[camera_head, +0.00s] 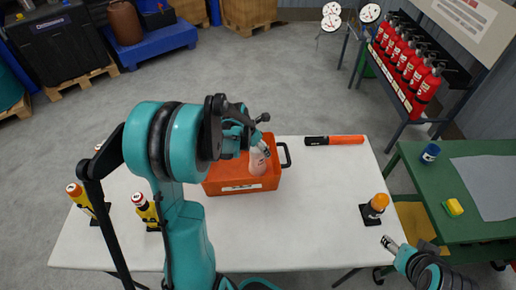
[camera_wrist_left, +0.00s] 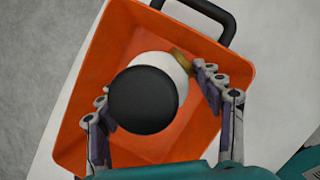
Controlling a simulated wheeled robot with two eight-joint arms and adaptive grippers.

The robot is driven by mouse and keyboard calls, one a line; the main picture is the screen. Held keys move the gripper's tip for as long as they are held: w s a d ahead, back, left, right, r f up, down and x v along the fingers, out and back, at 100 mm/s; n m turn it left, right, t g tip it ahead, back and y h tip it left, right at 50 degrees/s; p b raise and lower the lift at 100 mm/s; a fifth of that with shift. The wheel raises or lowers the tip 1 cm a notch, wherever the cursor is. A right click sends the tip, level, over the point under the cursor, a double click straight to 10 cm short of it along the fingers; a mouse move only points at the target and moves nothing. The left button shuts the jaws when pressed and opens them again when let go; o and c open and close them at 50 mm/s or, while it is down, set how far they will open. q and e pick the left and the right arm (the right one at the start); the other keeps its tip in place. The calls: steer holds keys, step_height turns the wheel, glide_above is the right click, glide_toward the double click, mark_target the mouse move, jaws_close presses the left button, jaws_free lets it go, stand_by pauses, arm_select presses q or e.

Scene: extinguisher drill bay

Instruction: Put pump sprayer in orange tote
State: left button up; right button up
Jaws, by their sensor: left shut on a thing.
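The orange tote (camera_head: 217,187) stands on the white table with a black handle at its right end. In the wrist view its rim and walls (camera_wrist_left: 220,50) surround the pump sprayer from above. The pump sprayer (camera_head: 258,163) is pale with a black round top (camera_wrist_left: 143,100), and it is over or inside the tote's right part. Whether its base touches the tote floor is hidden. My left gripper (camera_head: 260,148) is shut on the sprayer near its top, with a finger on each side. My right gripper (camera_head: 391,244) is off the table's right edge; its opening is unclear.
An orange-and-black baton (camera_head: 335,140) lies behind right of the tote. An amber beacon (camera_head: 377,205) stands at the table's right. Yellow-black items (camera_head: 147,210) stand on the left. A green table (camera_head: 430,195) adjoins on the right. The table's front middle (camera_head: 290,230) is clear.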

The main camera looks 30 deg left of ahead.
arm_select(q)
steer(key=shift+f, duration=0.1)
steer(key=o, duration=1.9)
steer(key=shift+c, duration=0.2)
